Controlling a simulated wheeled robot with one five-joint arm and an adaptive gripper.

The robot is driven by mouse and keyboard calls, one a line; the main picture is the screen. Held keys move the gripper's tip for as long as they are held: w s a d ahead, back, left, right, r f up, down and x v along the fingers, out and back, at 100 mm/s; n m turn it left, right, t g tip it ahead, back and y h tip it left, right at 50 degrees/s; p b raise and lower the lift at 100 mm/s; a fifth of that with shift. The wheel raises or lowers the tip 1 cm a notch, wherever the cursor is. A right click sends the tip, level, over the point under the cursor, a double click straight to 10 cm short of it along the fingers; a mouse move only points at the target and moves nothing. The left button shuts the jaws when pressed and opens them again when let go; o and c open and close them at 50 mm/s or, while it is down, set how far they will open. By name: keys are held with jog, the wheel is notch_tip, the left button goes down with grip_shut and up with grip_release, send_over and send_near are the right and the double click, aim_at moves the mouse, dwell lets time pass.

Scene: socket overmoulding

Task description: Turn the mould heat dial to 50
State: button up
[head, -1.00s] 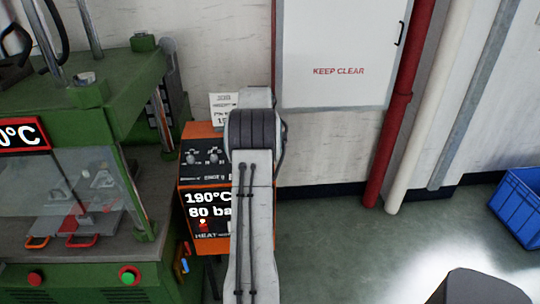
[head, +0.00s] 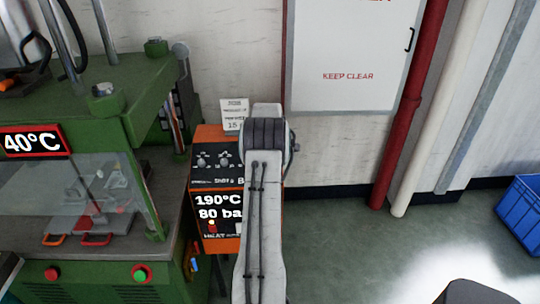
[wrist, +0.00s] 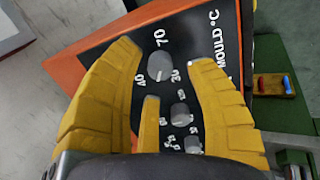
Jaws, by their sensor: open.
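The mould heat dial (wrist: 157,73) is a round grey knob on a black panel (wrist: 118,85) marked "MOULD °C" in the wrist view. Numbers including 70 and 30 stand around it. My gripper (wrist: 165,60) is open, its yellow fingers spread on both sides of the dial, with a third finger below it. I cannot tell whether any finger touches the dial, and its exact setting is unclear. In the head view my own arm covers the gripper and part of the orange control box (head: 229,244).
Two smaller grey knobs (wrist: 180,114) sit close beside the dial. The box display (head: 218,207) reads 190°C and 80 ba. A green press (head: 100,125) with a 40°C display (head: 32,141) stands at left.

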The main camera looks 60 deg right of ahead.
jog(key=shift+x, duration=1.35)
jog(key=shift+o, duration=0.2)
grip_shut()
